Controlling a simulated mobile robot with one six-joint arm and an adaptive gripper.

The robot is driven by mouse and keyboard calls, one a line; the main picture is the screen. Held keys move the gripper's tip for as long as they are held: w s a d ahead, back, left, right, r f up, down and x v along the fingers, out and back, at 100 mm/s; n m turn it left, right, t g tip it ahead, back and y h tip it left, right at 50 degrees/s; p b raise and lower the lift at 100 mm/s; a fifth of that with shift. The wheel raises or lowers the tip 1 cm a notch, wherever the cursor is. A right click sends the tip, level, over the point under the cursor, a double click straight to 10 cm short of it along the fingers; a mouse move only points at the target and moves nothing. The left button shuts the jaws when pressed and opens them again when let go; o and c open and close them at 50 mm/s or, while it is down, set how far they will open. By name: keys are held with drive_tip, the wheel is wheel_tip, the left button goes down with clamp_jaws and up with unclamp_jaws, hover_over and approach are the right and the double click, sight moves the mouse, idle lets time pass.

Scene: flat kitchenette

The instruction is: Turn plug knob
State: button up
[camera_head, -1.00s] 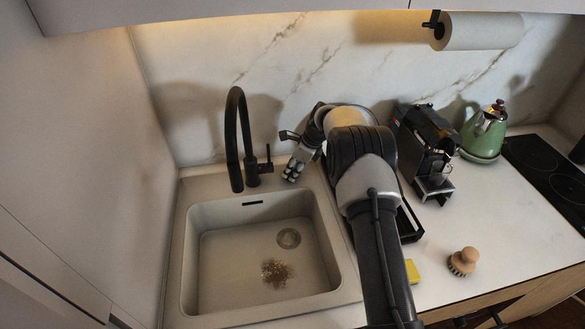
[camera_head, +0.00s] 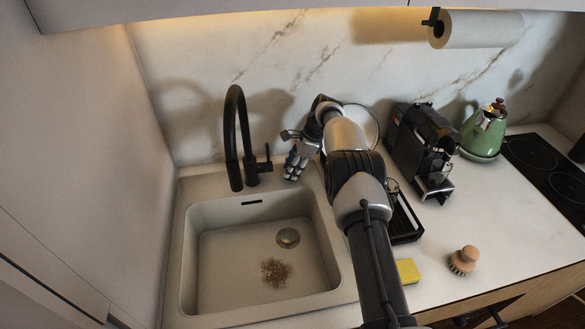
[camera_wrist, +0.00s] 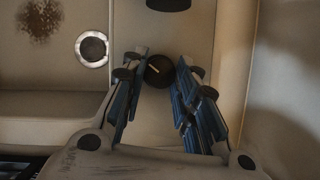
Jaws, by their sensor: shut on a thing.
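The plug knob (camera_wrist: 159,71) is a small dark round knob with a pale line on it. It shows in the wrist view between the fingertips of my gripper (camera_wrist: 160,73). My gripper is shut on the knob. In the head view my gripper (camera_head: 290,172) is at the sink's back right corner, right of the faucet, and the knob is hidden. The drain plug (camera_head: 288,238) is a round metal disc in the sink floor; it also shows in the wrist view (camera_wrist: 92,48).
The black faucet (camera_head: 233,140) stands close left of my gripper, with its lever beside it. The beige sink (camera_head: 190,270) has a brown patch (camera_head: 276,273) on its floor. A coffee machine (camera_head: 421,145), green kettle (camera_head: 484,132), yellow sponge (camera_head: 407,271) and brush (camera_head: 464,260) are to the right.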

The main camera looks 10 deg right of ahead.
drive_tip(key=o, duration=0.8)
drive_tip(key=shift+c, duration=0.2)
drive_tip(key=v, duration=1.2)
